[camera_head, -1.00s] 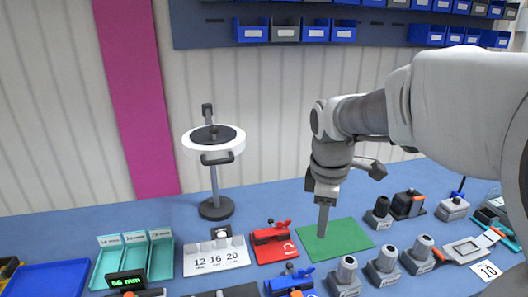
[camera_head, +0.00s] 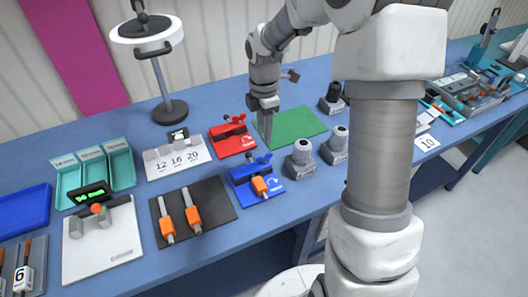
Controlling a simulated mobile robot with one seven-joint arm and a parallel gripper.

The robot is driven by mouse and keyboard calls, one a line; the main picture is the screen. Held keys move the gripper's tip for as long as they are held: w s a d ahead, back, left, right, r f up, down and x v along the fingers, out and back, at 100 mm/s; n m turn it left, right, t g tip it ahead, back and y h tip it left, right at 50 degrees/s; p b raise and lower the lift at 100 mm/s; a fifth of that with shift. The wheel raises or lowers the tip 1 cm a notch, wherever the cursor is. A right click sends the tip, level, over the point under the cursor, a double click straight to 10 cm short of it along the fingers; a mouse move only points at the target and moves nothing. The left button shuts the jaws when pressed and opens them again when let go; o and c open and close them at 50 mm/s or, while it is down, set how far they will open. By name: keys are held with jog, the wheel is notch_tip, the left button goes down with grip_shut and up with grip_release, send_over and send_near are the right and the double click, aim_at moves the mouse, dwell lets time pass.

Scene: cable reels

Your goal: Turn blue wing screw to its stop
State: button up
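The blue fixture (camera_head: 241,173) sits on the table at the picture's middle. A blue wing screw (camera_head: 264,159) shows at its upper right side. An orange-bodied part (camera_head: 259,187) lies at its front, beside a white curved arrow on the base. My gripper (camera_head: 265,137) points down at the left edge of the green mat, behind the blue fixture and apart from it. The fingers look like one narrow bar from this side, so I cannot tell whether they are open. No held thing shows.
A red fixture (camera_head: 231,138) stands just left of my gripper. Grey holders (camera_head: 300,160) stand right of the blue fixture. A dark mat (camera_head: 219,203) with two orange-handled parts lies front left. The green mat (camera_head: 300,125) is mostly bare. A lamp (camera_head: 171,110) stands behind.

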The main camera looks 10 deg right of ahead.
aim_at(264, 155)
notch_tip(264, 155, down, 9)
jog(key=shift+f, duration=0.15)
grip_shut()
dwell(0.5)
